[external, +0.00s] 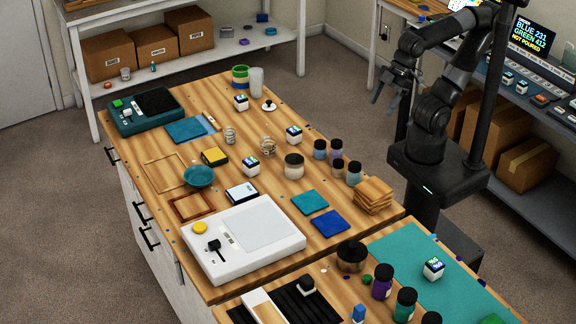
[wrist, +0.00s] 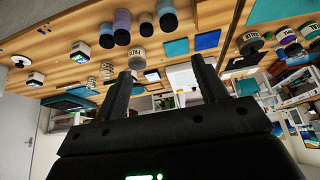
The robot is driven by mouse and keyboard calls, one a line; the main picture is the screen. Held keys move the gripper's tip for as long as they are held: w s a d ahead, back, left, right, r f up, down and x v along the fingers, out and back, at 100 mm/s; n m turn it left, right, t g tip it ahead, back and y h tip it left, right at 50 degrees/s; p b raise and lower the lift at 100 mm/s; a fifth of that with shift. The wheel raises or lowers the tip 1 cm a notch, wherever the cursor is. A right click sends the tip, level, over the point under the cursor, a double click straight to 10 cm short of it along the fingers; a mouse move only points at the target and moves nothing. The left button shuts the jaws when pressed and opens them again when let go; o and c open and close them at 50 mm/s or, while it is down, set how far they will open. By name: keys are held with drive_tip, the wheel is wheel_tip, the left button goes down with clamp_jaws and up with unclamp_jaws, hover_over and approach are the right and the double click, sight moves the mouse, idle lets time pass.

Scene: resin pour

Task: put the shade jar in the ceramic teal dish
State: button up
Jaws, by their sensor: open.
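The teal dish (external: 199,177) is a small round bowl on the left half of the wooden table, and it looks empty. Several dark-capped jars stand upright in a cluster at the table's right side, including a blue jar (external: 320,151) and a lilac jar (external: 336,151). A wider pale jar with a dark lid (external: 293,168) stands left of them. I cannot tell which is the shade jar. My gripper (external: 383,97) is open and empty, in the air beyond the table's right edge, apart from the jars. In the wrist view my two fingers (wrist: 162,66) are spread with nothing between them.
A white machine (external: 242,240) fills the table's near part. Small white-and-black cubes (external: 251,167), wire coils (external: 268,146), a wooden frame (external: 192,206) and coasters (external: 374,195) are spread around. A second bench with a teal mat (external: 400,251) adjoins at the front right.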

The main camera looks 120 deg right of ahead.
drive_tip(key=w+a+r+g, duration=0.1)
drive_tip(key=w+a, duration=0.6)
drive_tip(key=w, duration=0.2)
drive_tip(key=g, duration=0.1)
approach(436, 263)
drive_tip(key=f, duration=0.2)
drive_tip(key=shift+g, duration=0.3)
drive_tip(key=x, duration=0.4)
drive_tip(key=shift+w+d+f, duration=0.1)
drive_tip(key=shift+w+d, duration=0.2)
drive_tip(key=shift+d, duration=0.1)
drive_tip(key=shift+w+a+x, duration=0.15)
drive_tip(key=shift+a+x, duration=0.05)
drive_tip(key=shift+x, duration=1.25)
drive_tip(key=shift+w+a+x, duration=0.15)
drive_tip(key=shift+x, duration=1.3)
drive_tip(key=shift+c, duration=0.4)
